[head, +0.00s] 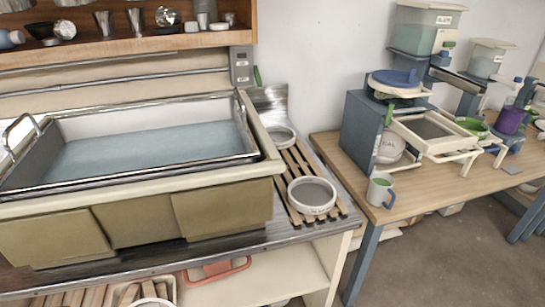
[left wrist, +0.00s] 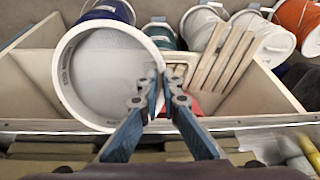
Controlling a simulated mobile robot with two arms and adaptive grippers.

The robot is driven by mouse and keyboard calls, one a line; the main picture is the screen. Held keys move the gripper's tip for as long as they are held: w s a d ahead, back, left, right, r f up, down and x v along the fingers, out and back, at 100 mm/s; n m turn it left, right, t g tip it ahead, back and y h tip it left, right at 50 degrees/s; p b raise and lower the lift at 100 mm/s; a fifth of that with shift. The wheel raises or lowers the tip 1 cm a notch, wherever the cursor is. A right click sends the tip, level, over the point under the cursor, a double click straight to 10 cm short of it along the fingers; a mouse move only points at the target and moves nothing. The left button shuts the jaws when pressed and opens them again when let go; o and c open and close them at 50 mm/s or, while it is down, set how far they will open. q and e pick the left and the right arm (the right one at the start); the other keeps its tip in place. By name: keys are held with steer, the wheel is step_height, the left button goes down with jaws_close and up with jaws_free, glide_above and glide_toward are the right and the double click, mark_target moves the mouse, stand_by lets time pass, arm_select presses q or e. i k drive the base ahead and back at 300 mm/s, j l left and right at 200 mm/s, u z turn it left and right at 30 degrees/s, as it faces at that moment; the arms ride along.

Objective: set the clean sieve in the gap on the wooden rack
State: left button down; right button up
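My left gripper (left wrist: 159,88) is closed on the right side of the rim of a white round sieve (left wrist: 105,78) in the left wrist view. The sieve's pale mesh faces the camera and looks clean. It is above a bin with dividers. In the head view the slatted wooden rack (head: 294,181) lies right of the basin. Neither gripper shows in the head view.
The water-filled basin (head: 140,150) stands left of the rack. A mug (head: 379,189) stands on the wooden table (head: 440,189) to the right. In the left wrist view, wooden sticks (left wrist: 222,58) stand in the bin, with several buckets (left wrist: 262,38) behind.

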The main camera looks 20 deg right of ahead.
mark_target(292, 165)
steer(key=l+u, duration=0.15)
steer(key=l, duration=0.7)
steer(key=l+u, duration=0.15)
steer(key=l, duration=0.7)
steer(key=k+l+u, duration=0.15)
steer(key=l, duration=0.7)
